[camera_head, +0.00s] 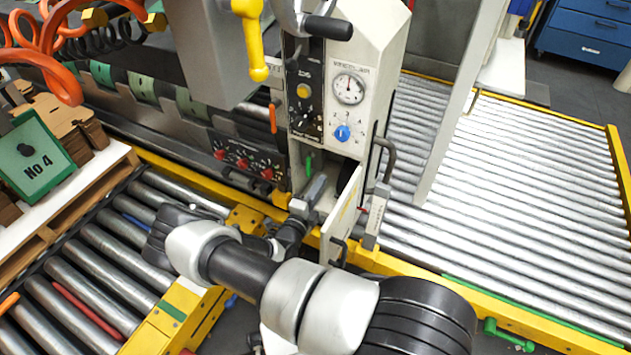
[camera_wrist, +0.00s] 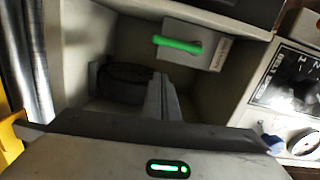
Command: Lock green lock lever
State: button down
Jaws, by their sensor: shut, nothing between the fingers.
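The green lock lever (camera_head: 309,163) stands out in the lower recess of the white control column, below the dial panel. In the wrist view the green lever (camera_wrist: 177,44) lies crosswise on a pale plate with a small label. My gripper (camera_head: 318,183) reaches into the open recess just below the lever. In the wrist view my gripper's fingers (camera_wrist: 161,80) are together and empty. A visible gap lies between the fingertips and the lever. I cannot tell whether the lever is locked.
The recess door (camera_head: 342,217) hangs open right of my gripper. A dark round part (camera_wrist: 125,82) sits inside the recess. A panel with red knobs (camera_head: 243,163) is to the left. Another green handle (camera_head: 508,338) is low at right, by the roller conveyor (camera_head: 510,180).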

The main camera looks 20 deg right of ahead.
jog(key=p+v, duration=0.1)
jog(key=v, duration=0.9)
jog(key=shift+s, duration=0.15)
